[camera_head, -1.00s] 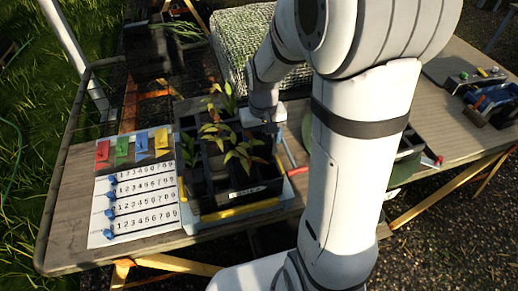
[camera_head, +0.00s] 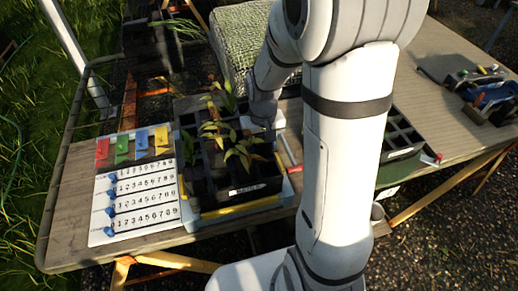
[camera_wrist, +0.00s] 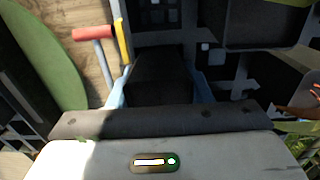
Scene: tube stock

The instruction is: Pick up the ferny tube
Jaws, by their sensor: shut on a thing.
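My gripper (camera_wrist: 160,90) has its two pale blue fingers on either side of a dark, square-sided tube (camera_wrist: 160,68) in the wrist view. The fingers are shut on it; whether this is the ferny tube cannot be told, since its plant is not clear. In the head view my gripper (camera_head: 264,112) is low at the back right of a black tray (camera_head: 255,187) of dark tubes, its fingers mostly hidden. Several leafy plants (camera_head: 240,150) with green and orange-brown leaves stand in that tray. Fine green foliage (camera_head: 182,27) shows in a dark crate at the back.
A number sheet (camera_head: 140,205) with coloured cards lies left of the tray. A mesh-covered block (camera_head: 240,45) stands behind. Another black celled tray (camera_head: 403,140) is right of my arm. Tools (camera_head: 490,98) lie at far right. A red-handled tool (camera_wrist: 93,33) is beside the gripper.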

